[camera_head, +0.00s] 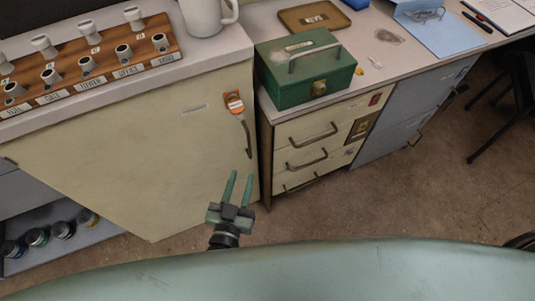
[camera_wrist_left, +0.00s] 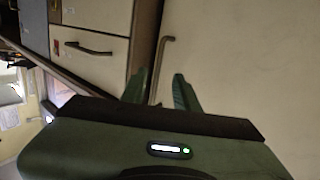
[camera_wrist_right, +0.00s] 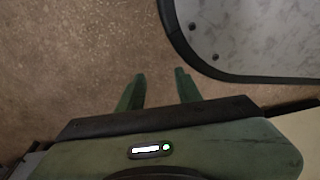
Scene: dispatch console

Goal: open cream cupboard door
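The cream cupboard door (camera_head: 150,150) is closed under the counter at the left in the head view. Its thin dark vertical handle (camera_head: 247,138) is near the door's right edge, below an orange tag (camera_head: 234,103). My left gripper (camera_head: 239,175) is open and empty, just below the handle in the head view. In the left wrist view the handle (camera_wrist_left: 162,62) runs between the open fingers (camera_wrist_left: 164,80), and I cannot tell whether they touch it. My right gripper (camera_wrist_right: 158,80) is open and empty above the brown floor; the head view does not show it.
A cream drawer unit (camera_head: 315,145) with several handles stands right of the door, under a green metal box (camera_head: 305,70). A shelf with jars (camera_head: 62,230) is at lower left. A black chair (camera_head: 510,95) is at right.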

